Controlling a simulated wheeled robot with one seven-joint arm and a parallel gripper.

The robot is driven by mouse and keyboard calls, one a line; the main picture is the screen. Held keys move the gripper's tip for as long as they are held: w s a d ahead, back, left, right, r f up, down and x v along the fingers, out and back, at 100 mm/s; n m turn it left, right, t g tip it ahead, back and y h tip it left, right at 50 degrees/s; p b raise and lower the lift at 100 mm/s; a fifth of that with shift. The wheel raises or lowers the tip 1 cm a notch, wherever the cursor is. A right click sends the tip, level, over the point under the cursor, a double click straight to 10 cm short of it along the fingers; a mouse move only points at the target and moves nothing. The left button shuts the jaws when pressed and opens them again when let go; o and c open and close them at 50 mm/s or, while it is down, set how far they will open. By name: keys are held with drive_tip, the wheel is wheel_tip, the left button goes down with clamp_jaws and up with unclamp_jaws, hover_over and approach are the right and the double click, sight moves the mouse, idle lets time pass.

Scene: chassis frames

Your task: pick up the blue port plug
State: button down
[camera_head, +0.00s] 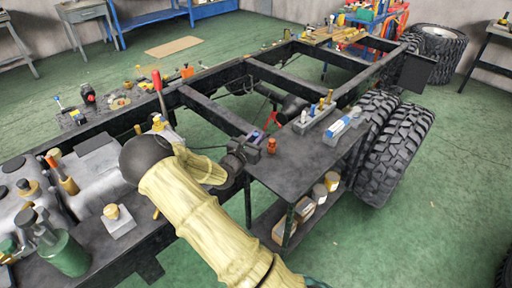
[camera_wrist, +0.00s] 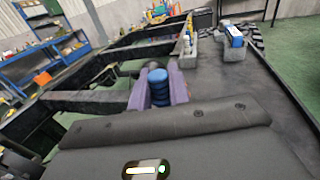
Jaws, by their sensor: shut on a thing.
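The blue port plug (camera_wrist: 159,90) is a small ribbed blue piece. In the wrist view it sits between the two purple fingers of my gripper (camera_wrist: 160,88), which are shut on it. In the head view my gripper (camera_head: 256,140) is at the near left edge of the dark side table (camera_head: 310,160). A small bit of blue shows there between the fingers, and most of the plug is hidden. I cannot tell whether the plug touches the table top.
A small orange-red piece (camera_head: 271,146) stands just right of my gripper. Grey trays (camera_head: 312,121) with bottles and a blue-and-white box (camera_head: 343,127) stand farther back on the table. Black frame rails (camera_head: 215,109) lie behind and left. The table's front middle is clear.

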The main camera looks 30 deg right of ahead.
drive_tip(key=shift+r, duration=0.85)
drive_tip(key=shift+f, duration=0.1)
